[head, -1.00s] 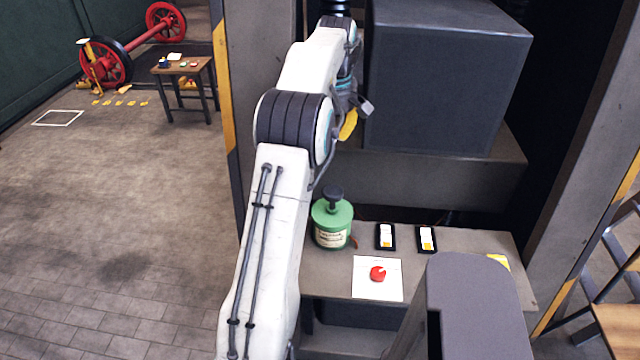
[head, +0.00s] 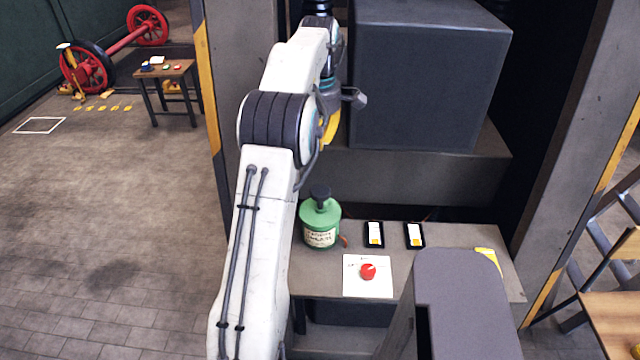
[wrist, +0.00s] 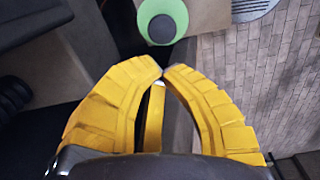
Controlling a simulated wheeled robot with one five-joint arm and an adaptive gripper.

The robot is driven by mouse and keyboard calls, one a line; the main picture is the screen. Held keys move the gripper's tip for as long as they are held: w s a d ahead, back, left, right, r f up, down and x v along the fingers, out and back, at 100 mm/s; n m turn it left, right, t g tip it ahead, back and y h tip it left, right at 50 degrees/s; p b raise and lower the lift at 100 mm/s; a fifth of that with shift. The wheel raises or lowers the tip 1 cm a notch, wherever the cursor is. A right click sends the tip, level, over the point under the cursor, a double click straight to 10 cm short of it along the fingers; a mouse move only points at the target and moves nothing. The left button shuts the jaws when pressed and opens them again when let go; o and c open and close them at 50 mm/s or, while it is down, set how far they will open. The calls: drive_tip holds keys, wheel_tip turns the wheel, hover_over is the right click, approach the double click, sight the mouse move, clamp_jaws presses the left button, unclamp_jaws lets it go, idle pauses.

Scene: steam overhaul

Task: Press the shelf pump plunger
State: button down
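The shelf pump is a green can (head: 320,226) with a cream label and a black plunger knob (head: 320,192) on top. It stands upright at the left end of the grey shelf (head: 455,265). In the wrist view the black knob (wrist: 162,29) shows from above on the green can (wrist: 182,10), just beyond my fingertips. My gripper (wrist: 163,72) has yellow fingers whose tips meet, with nothing held between them. In the head view my gripper (head: 330,130) is partly hidden by my arm and is above the pump, apart from it.
Two small black-framed switches (head: 375,234) (head: 414,235) and a white card (head: 380,288) with a red knob (head: 368,271) are on the shelf. A large dark box (head: 425,80) stands behind and above. A small table (head: 165,72) and red wheels (head: 85,68) are far left.

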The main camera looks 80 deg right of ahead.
sight(320, 189)
drive_tip(key=shift+f, duration=0.1)
drive_tip(key=f, duration=1.4)
drive_tip(key=shift+d, duration=0.2)
drive_tip(key=shift+f+b, duration=1.45)
drive_tip(key=shift+f, duration=0.4)
drive_tip(key=shift+r, duration=0.1)
drive_tip(key=shift+r+p, duration=0.3)
wheel_tip(320, 189, up, 14)
drive_tip(key=p, duration=0.1)
drive_tip(key=shift+a+f+p, duration=0.2)
drive_tip(key=shift+p, duration=0.2)
